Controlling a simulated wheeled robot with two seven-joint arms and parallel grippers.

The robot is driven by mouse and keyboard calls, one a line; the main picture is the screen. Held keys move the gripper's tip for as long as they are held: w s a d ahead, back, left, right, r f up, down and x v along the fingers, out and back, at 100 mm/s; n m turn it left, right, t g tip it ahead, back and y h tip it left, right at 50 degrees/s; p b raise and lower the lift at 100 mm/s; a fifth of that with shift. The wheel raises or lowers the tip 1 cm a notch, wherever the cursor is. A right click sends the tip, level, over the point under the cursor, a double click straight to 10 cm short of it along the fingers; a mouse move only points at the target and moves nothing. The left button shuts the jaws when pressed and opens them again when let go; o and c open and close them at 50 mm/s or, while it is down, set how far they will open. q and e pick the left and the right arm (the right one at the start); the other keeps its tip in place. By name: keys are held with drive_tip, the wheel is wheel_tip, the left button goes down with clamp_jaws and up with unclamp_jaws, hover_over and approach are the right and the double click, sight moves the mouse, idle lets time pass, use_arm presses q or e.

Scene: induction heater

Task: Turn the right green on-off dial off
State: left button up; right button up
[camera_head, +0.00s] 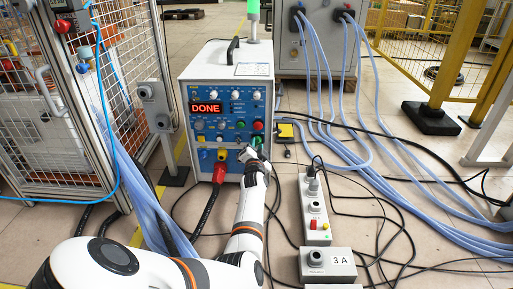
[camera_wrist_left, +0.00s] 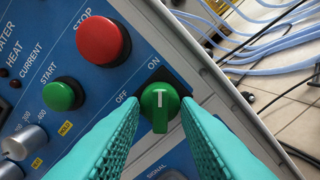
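The green on-off dial (camera_wrist_left: 160,103) is on the blue front panel, and its white mark points up toward the ON label in the left wrist view. OFF is printed to its left. In the head view the dial (camera_head: 256,141) shows low on the right of the panel, partly behind my gripper. My left gripper (camera_wrist_left: 161,112) is open, with one teal finger on each side of the dial. A small gap seems to show between the fingers and the dial; contact is hard to tell. My right gripper is not in view.
The heater cabinet (camera_head: 228,72) shows DONE on its red display. A red stop button (camera_wrist_left: 103,43) and a green start button (camera_wrist_left: 63,94) sit beside the left finger. A red plug (camera_head: 219,173) juts out below. Blue hoses (camera_head: 350,140) and black cables cover the floor at right.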

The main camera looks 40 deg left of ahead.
use_arm(q)
drive_tip(key=shift+c, duration=0.4)
drive_tip(key=shift+n+p, duration=0.6)
drive_tip(key=shift+n, duration=0.1)
drive_tip(key=shift+n+p, duration=0.7)
drive_tip(key=shift+n, duration=0.5)
drive_tip(key=n+p, duration=0.1)
drive_tip(key=n, duration=0.1)
drive_tip(key=shift+n, duration=0.4)
drive_tip(key=n, duration=0.2)
drive_tip(key=shift+n, duration=0.4)
drive_tip(key=n+p, duration=0.1)
drive_tip(key=n, duration=0.3)
drive_tip(key=shift+w+d, duration=0.1)
drive_tip(key=n, duration=0.4)
drive_tip(key=shift+f, duration=0.1)
drive_tip(key=shift+n, duration=0.4)
